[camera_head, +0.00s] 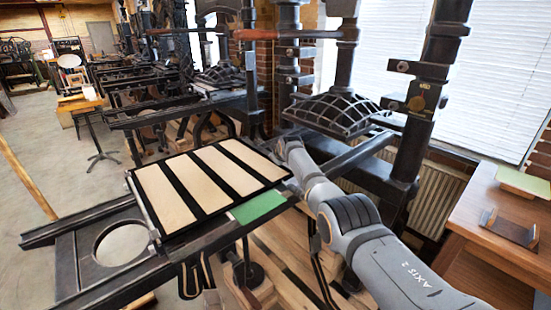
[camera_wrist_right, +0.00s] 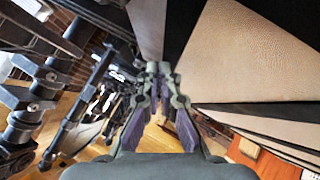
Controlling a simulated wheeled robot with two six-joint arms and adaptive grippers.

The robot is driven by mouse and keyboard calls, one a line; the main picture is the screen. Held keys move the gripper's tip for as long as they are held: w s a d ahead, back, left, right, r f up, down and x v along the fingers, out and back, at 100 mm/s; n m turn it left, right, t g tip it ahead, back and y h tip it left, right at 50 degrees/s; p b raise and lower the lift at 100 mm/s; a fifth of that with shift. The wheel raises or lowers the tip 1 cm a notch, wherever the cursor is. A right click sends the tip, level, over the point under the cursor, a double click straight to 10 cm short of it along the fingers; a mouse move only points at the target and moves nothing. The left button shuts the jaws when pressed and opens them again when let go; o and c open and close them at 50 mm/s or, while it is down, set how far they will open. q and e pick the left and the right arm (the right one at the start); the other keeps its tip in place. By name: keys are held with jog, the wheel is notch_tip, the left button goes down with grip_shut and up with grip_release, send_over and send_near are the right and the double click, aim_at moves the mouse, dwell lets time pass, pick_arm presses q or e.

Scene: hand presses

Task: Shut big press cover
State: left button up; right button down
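The big press cover (camera_head: 252,158) is a dark-framed panel with several cream strips, in the middle of the head view. It lies at a slant over the press bed, and a green patch (camera_head: 257,206) shows beside its near right edge. I cannot tell its exact angle. In the right wrist view the cover's cream and black face (camera_wrist_right: 255,55) fills the upper right, close to my right gripper (camera_wrist_right: 159,69). That gripper's fingertips are together, with nothing clearly between them. In the head view my right arm reaches the cover's far right side, and its fingers are hidden. My left gripper is out of view.
The press's dark rails (camera_head: 75,229) extend to the left, with a round opening in the bed. A domed press head (camera_head: 335,112) and thick columns stand behind. A wooden desk (camera_head: 500,220) is at the right. Open floor (camera_head: 35,140) lies at the left.

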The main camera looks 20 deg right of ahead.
jog(key=shift+s+f, duration=0.25)
jog(key=shift+f, duration=0.5)
jog(key=r+p, duration=0.3)
jog(key=r, duration=0.1)
jog(key=r+p, duration=0.1)
jog(key=p, duration=0.1)
jog(key=shift+w+d+r+p, duration=0.1)
jog(key=shift+w+r+p, duration=0.2)
jog(key=shift+r+p, duration=0.1)
jog(key=shift+s+d+r+p, duration=0.2)
jog(key=shift+s+r+p, duration=0.05)
jog(key=shift+s+r, duration=0.3)
jog(key=shift+s+d+r+p, duration=0.25)
jog(key=shift+s+r, duration=0.2)
jog(key=shift+s, duration=0.2)
jog(key=s+d+r+b, duration=0.1)
jog(key=s+r, duration=0.3)
jog(key=shift+s+d+r, duration=0.15)
jog(key=shift+d+r, duration=0.15)
jog(key=shift+r, duration=0.05)
